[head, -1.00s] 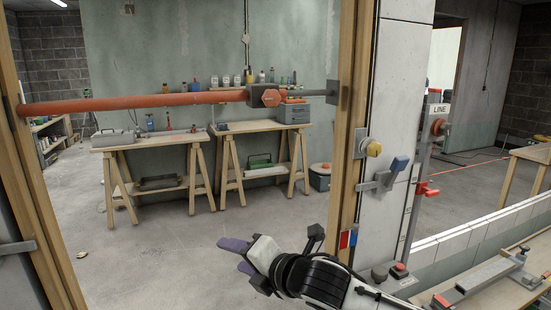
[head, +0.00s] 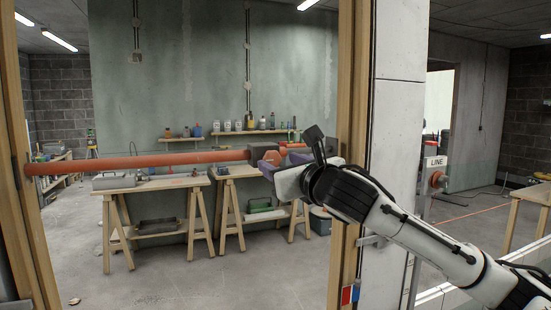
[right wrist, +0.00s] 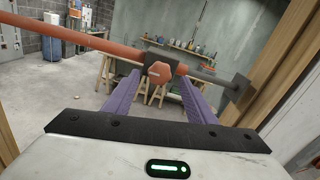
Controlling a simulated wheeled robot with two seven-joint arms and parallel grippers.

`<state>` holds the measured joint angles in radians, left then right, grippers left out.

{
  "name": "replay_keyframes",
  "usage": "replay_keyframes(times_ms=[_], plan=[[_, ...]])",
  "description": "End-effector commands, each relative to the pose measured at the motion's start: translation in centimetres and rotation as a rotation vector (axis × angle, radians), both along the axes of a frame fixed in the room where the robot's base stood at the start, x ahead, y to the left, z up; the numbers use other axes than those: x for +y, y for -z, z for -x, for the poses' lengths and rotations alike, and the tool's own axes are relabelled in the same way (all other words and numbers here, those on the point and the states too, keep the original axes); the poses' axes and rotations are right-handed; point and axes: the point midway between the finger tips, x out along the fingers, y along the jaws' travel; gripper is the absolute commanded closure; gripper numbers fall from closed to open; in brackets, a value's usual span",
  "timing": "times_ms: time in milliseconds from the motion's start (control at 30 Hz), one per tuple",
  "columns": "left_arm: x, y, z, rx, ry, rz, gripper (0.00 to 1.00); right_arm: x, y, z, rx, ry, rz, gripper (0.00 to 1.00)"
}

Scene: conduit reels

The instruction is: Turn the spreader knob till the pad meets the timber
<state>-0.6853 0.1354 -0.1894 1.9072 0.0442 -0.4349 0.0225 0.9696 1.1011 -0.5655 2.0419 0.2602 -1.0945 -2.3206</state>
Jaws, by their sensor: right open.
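The orange spreader tube (head: 150,162) spans the opening between two timbers. Its orange six-sided knob (right wrist: 160,73) sits on a dark housing (right wrist: 153,59). A dark rod runs right from the housing to the dark pad (right wrist: 239,88) beside the right timber (right wrist: 262,62); I cannot tell whether they touch. In the head view my right arm partly hides the knob and pad. My right gripper (head: 273,163) is open. In the right wrist view its purple fingers lie either side of the knob, with no clear contact. My left gripper is out of view.
Beyond the opening, two trestle benches (head: 155,182) stand before a green wall with a bottle shelf (head: 262,132). A white wall (head: 396,110) stands right of the right timber. A LINE-labelled post (head: 436,162) is further right. The floor below the tube (head: 170,270) is clear.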

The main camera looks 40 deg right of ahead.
Motion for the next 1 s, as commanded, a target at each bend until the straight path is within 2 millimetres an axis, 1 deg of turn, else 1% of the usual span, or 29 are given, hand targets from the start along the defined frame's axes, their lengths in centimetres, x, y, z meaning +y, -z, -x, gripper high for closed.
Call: replay_keyframes(times_ms=[33, 100, 200, 333, 567, 600, 667, 800, 833, 1000], plan=[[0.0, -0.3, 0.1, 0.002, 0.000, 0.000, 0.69, -0.1, -0.2, -0.9, 0.000, 0.000, -0.002, 0.49], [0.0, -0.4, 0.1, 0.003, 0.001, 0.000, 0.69, -0.4, -0.2, -1.8, 0.000, 0.000, -0.002, 0.49], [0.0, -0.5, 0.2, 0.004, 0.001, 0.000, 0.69, -0.6, -0.1, -2.8, 0.000, 0.000, -0.001, 0.49], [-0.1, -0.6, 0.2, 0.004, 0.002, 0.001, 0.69, -0.7, 0.0, -3.4, -0.001, -0.001, 0.000, 0.49], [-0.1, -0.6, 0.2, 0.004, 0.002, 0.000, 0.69, -0.7, 0.0, -3.4, -0.001, -0.001, 0.001, 0.49], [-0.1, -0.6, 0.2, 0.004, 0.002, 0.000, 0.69, -0.7, 0.0, -3.4, -0.001, -0.001, 0.001, 0.52], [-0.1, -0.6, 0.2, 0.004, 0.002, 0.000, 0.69, -0.7, 0.0, -3.4, -0.001, -0.001, 0.000, 0.62], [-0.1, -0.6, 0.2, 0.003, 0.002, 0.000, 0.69, -0.7, 0.0, -3.4, -0.001, -0.001, 0.000, 0.86], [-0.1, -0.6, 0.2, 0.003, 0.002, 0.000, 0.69, -0.7, 0.0, -3.4, -0.001, -0.001, 0.000, 0.90], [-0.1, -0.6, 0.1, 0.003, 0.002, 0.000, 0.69, -0.7, 0.0, -3.4, -0.002, -0.001, -0.007, 0.90]])
